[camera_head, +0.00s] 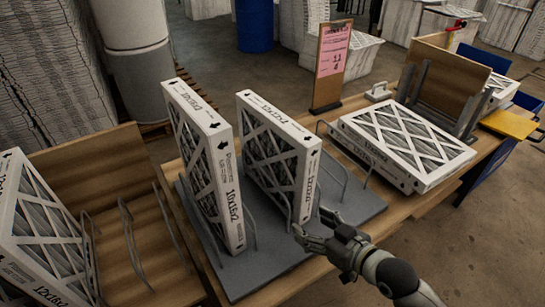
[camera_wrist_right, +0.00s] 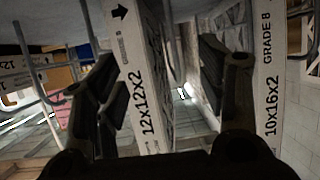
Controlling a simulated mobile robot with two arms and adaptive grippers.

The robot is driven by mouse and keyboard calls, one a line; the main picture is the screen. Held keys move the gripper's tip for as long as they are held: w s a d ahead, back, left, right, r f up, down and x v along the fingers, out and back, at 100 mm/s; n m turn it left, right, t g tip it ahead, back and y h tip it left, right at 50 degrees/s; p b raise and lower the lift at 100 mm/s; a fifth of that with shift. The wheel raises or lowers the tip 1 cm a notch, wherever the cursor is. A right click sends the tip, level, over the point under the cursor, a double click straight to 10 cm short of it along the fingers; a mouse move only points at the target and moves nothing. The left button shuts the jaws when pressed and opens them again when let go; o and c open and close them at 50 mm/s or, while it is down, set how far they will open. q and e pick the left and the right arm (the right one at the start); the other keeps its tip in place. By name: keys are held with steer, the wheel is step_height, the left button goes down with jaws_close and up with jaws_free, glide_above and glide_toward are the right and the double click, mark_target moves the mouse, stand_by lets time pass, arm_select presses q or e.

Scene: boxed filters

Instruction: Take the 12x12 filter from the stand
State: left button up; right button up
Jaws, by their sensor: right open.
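The 12x12 filter (camera_head: 279,158) stands upright in the wire slots of the grey stand (camera_head: 268,262). It is white-framed with a lattice face. In the right wrist view its edge (camera_wrist_right: 141,100) reads 12x12x2. My right gripper (camera_head: 311,222) is open at the filter's near lower end. In the wrist view its fingers (camera_wrist_right: 160,75) lie on either side of the filter's edge, with a gap visible on the right side. I cannot tell whether a finger touches it. My left gripper is not in view.
A 10x16 filter (camera_head: 207,165) stands in the stand to the left; its edge (camera_wrist_right: 268,90) is right of my fingers in the wrist view. Another filter (camera_head: 405,140) lies flat on the right. A clipboard sign (camera_head: 332,62) stands behind. A wooden rack with a 12x16 filter (camera_head: 38,235) is at left.

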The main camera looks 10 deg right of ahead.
mark_target(312, 175)
steer(key=w+d+r+t, duration=0.1)
steer(key=r, duration=0.2)
steer(key=w+d+r+t+y, duration=0.1)
steer(key=w+r, duration=0.1)
steer(key=r, duration=0.1)
steer(key=w+d+r+t+y, duration=0.1)
steer(key=w+r, duration=0.1)
steer(key=shift+r+t, duration=0.4)
steer(key=shift+w+a+r, duration=0.1)
steer(key=shift+w+r, duration=0.05)
steer(key=shift+w, duration=0.05)
steer(key=p+x, duration=0.1)
steer(key=x, duration=0.4)
steer(key=shift+a, duration=0.1)
steer(key=shift+w+a+p, duration=0.3)
steer(key=shift+w+p, duration=0.05)
steer(key=shift+w, duration=0.05)
steer(key=p+x, duration=0.1)
steer(key=x, duration=0.3)
steer(key=shift+a, duration=0.3)
steer(key=shift+c, duration=0.5)
steer(key=c, duration=0.9)
steer(key=shift+c, duration=0.8)
